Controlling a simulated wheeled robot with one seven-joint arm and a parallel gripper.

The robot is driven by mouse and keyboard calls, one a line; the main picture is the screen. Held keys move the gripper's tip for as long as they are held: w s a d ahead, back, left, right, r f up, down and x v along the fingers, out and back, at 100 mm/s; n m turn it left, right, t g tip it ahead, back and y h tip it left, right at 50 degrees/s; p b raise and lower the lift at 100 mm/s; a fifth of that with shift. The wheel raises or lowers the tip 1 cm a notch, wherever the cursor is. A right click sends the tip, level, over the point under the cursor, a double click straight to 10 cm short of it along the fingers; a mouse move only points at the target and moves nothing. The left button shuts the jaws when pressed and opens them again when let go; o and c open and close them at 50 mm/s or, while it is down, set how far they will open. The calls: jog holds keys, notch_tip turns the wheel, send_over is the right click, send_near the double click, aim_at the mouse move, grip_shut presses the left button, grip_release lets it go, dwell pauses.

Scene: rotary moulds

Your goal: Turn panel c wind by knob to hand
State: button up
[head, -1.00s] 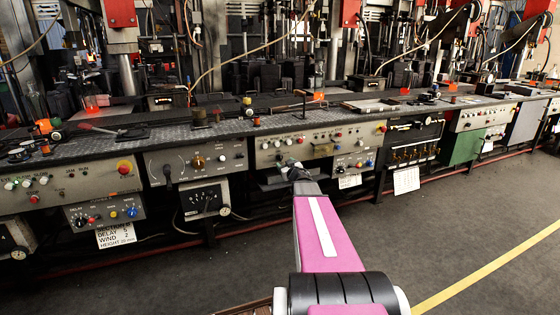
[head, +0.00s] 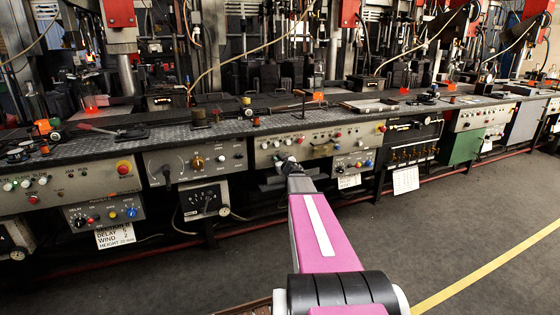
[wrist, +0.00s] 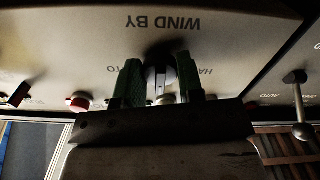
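The wind-by knob (wrist: 160,78) is dark with a pale stripe and sits under the upside-down "WIND BY" lettering (wrist: 163,22) in the wrist view. The stripe runs up and down the picture. The hand and auto labels beside it are partly covered. My gripper (wrist: 161,72) has its two green fingers on either side of the knob. Whether they press on it cannot be told. In the head view my gripper (head: 288,165) is at the lower left front of a grey control panel (head: 320,142), and the knob is not clearly visible there.
A red button (wrist: 79,101) and a small dark switch (wrist: 22,92) lie left of my fingers in the wrist view. A lever with a round end (wrist: 300,110) sticks out at the right. Other control panels (head: 200,158) line the bench, and the grey floor (head: 440,230) is clear.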

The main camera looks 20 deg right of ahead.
jog(key=shift+n, duration=0.3)
jog(key=n, duration=0.4)
jog(key=shift+n, duration=2.2)
jog(key=o, duration=0.9)
jog(key=shift+o, duration=0.2)
jog(key=s, duration=1.1)
jog(key=shift+d, duration=0.2)
